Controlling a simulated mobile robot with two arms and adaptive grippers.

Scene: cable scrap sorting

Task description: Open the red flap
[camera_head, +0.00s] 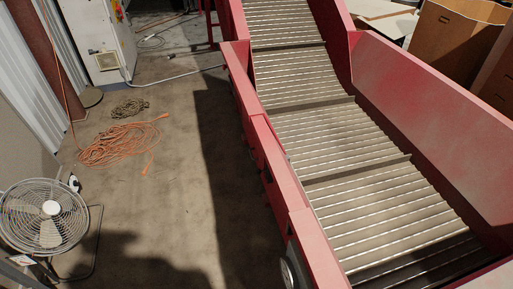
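A large conveyor with red sides fills the middle and right of the head view. Its grey slatted belt (335,135) climbs away toward the top. The left red side wall (308,232) is a low panel along the belt. The right red side wall (435,115) is taller and slopes outward. I cannot tell which red panel is the flap, or whether it is open or shut. Neither of my grippers shows in this view.
A round fan (45,215) stands at the lower left. An orange cable (120,145) and a darker coil (130,107) lie on the concrete floor. A pale cabinet (100,40) stands at the upper left. Cardboard boxes (450,40) are at the upper right. The floor left of the conveyor is mostly clear.

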